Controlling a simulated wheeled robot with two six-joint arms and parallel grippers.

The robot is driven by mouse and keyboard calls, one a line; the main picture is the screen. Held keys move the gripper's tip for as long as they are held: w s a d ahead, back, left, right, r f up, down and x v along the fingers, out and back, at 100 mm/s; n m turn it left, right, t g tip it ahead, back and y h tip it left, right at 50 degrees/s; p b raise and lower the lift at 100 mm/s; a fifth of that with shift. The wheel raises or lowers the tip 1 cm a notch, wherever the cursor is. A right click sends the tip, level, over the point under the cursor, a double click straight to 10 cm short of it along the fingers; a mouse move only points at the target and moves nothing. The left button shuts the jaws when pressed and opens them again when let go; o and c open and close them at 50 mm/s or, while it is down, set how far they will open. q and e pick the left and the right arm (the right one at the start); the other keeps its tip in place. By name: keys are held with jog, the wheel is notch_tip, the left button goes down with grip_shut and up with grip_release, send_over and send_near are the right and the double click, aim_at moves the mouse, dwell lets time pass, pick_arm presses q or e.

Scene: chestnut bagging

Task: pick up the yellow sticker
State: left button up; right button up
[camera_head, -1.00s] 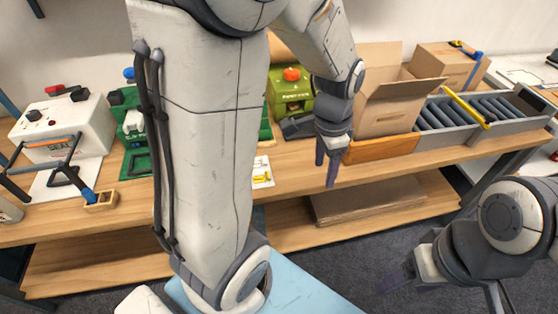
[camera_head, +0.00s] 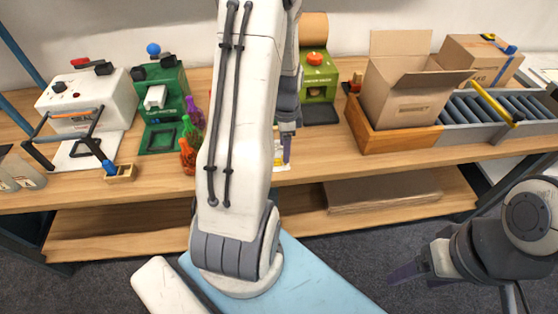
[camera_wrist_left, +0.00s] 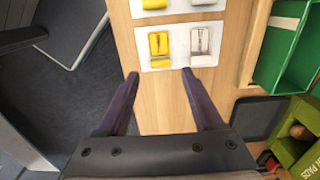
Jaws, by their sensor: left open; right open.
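A yellow sticker (camera_wrist_left: 159,45) lies on a white sheet (camera_wrist_left: 180,62) at the table's edge, beside a white sticker (camera_wrist_left: 201,40). Part of another yellow sticker (camera_wrist_left: 154,3) shows at the top of the left wrist view. My left gripper (camera_wrist_left: 160,76) is open and empty, with its fingertips just short of the sheet in that view. In the head view my left gripper (camera_head: 286,150) is beside the sheet (camera_head: 280,160), which my arm mostly hides. My right gripper (camera_head: 412,274) is open and empty, low at the right, away from the table.
A green bin (camera_wrist_left: 284,45) and a green machine (camera_head: 318,72) stand close by. Colourful bottles (camera_head: 187,152) stand left of my left arm. An open carton (camera_head: 405,95) and a roller conveyor (camera_head: 490,108) are at the right. Bare wood lies around the sheet.

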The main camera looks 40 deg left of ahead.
pick_arm(q)
jog(key=shift+a+f, duration=0.15)
jog(key=shift+f, duration=1.8)
grip_shut()
